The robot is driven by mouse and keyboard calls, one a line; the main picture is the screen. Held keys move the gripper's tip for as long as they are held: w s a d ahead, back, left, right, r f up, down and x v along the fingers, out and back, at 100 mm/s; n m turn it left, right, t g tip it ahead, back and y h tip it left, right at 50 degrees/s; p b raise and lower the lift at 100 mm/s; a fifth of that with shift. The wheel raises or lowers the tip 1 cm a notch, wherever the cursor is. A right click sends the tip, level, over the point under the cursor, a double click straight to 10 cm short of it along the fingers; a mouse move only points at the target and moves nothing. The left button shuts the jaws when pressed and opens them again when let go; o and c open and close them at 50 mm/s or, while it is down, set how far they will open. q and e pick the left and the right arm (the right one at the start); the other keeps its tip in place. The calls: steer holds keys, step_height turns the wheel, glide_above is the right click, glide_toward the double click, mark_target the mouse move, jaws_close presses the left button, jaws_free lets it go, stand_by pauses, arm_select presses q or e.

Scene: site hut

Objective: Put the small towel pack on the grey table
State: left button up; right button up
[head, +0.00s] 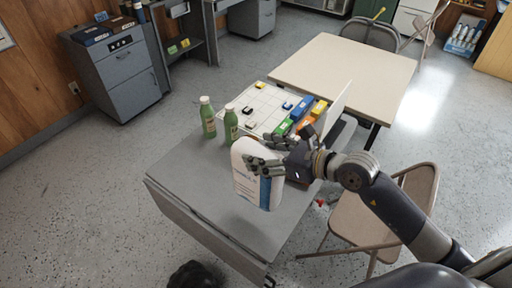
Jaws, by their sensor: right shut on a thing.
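The small towel pack (244,184) is white with a blue stripe and printing, and it stands roughly upright. My right gripper (268,154) comes in from the right and is shut on the upper part of the pack, with its fingers covering some of the front. The pack is over the grey table (188,182). I cannot tell whether its bottom touches the top or hangs just above it. My left gripper is not in view.
Two green bottles (208,118) stand left of the pack. Behind it is a white gridded board (264,98) with small blocks and coloured boxes (300,108). A beige table (345,65) and folding chair (358,218) are beyond and right. The grey table's left part is clear.

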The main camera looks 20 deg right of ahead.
mark_target(281, 182)
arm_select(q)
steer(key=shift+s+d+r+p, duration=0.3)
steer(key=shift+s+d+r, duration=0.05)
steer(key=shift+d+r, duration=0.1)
arm_select(e)
step_height(281, 182, down, 9)
steer(key=shift+s+d, duration=0.2)
steer(key=shift+s, duration=0.05)
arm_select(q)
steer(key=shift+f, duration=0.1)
arm_select(e)
steer(key=shift+f, duration=0.15)
steer(key=o, duration=1.8)
steer(key=shift+f, duration=0.15)
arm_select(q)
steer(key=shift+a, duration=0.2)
arm_select(e)
steer(key=shift+o, duration=0.2)
steer(key=b+v, duration=0.2)
steer(key=v, duration=0.8)
steer(key=shift+f+b, duration=0.1)
steer(key=shift+b, duration=0.3)
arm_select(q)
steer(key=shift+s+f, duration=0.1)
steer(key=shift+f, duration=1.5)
arm_select(e)
steer(key=shift+v, duration=1.15)
